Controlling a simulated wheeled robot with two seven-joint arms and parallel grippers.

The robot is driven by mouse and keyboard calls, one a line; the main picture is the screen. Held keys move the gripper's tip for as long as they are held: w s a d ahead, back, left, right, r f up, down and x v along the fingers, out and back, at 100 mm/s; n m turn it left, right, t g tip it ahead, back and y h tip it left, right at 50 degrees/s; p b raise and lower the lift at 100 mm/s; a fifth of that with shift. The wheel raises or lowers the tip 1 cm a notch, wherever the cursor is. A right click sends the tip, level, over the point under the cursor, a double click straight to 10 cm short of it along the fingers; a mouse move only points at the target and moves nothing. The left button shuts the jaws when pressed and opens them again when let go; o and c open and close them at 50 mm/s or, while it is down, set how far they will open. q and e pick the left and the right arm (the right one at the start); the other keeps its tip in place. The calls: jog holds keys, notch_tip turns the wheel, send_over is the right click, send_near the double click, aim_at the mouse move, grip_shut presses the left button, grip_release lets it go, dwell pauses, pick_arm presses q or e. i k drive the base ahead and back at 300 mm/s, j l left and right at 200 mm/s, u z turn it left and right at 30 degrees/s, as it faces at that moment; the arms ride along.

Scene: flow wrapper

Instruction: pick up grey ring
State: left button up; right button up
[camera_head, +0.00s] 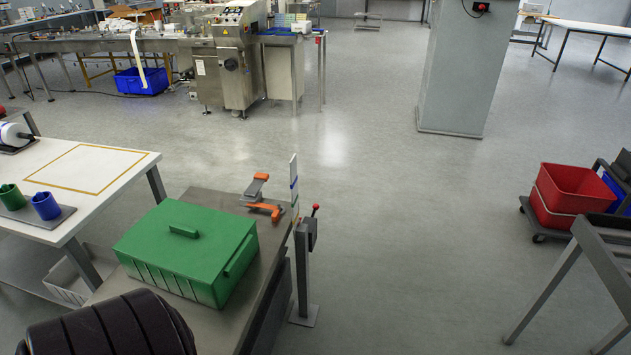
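I cannot make out a grey ring in this view. A small orange and grey device (262,207) stands at the back of the steel table, behind the green box; no separate ring can be told on it. A dark ribbed shape fills the bottom left corner, and I cannot tell what it is. Neither of my grippers shows.
A closed green box (188,252) covers much of the steel table (222,322). A white table (128,160) with green and blue cups (45,206) stands left. A post with a red knob (304,262) stands at the steel table's right. The middle floor is clear.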

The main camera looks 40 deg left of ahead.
aim_at(276, 214)
jog(key=i+l+u, duration=0.1)
jog(key=i+u, duration=0.25)
jog(key=i, duration=0.15)
jog(key=i+l+u, duration=0.35)
jog(key=i, duration=0.2)
jog(key=j, duration=0.1)
